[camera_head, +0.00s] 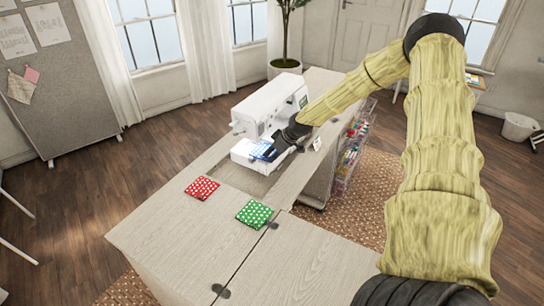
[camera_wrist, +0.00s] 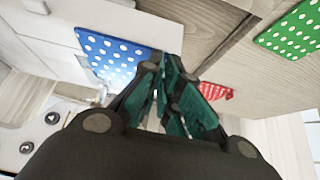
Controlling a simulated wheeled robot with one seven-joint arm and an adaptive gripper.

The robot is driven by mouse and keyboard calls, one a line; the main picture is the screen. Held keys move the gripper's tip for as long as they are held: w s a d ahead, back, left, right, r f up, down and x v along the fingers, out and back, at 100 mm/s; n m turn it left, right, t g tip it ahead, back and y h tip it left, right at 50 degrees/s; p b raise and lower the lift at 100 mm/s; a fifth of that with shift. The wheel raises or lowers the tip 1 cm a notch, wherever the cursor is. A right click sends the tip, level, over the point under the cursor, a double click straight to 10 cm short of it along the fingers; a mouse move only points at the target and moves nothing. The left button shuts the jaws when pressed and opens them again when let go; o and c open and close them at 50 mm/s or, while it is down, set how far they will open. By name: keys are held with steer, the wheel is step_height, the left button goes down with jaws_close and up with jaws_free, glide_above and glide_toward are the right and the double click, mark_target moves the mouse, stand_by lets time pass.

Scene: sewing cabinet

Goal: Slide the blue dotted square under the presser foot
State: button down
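The blue dotted square (camera_head: 264,151) lies on the white bed of the sewing machine (camera_head: 268,108), at the side nearest the front of the table. In the wrist view the blue dotted square (camera_wrist: 112,55) lies flat at upper left, with its right part behind my fingers. My gripper (camera_head: 284,144) is low over the machine bed, at the right of the square. In the wrist view my gripper's dark teal fingers (camera_wrist: 165,66) converge beside the square; whether they touch or grip it is unclear. The presser foot is not clearly visible.
A red dotted square (camera_head: 202,188) and a green dotted square (camera_head: 254,214) lie on the wooden table (camera_head: 170,235) in front of the machine. A rack of coloured supplies (camera_head: 350,152) stands at the table's right side. The table front is mostly clear.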

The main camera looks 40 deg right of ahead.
steer(key=shift+w+a+b, duration=0.3)
steer(key=shift+w+b, duration=0.25)
steer(key=shift+w, duration=0.25)
steer(key=shift+w+a+b, duration=0.25)
steer(key=shift+w+b, duration=0.25)
steer(key=shift+w, duration=0.25)
stand_by(0.7)
steer(key=c, duration=1.6)
jaws_free()
steer(key=shift+o, duration=0.2)
steer(key=v, duration=1.2)
steer(key=shift+f, duration=0.1)
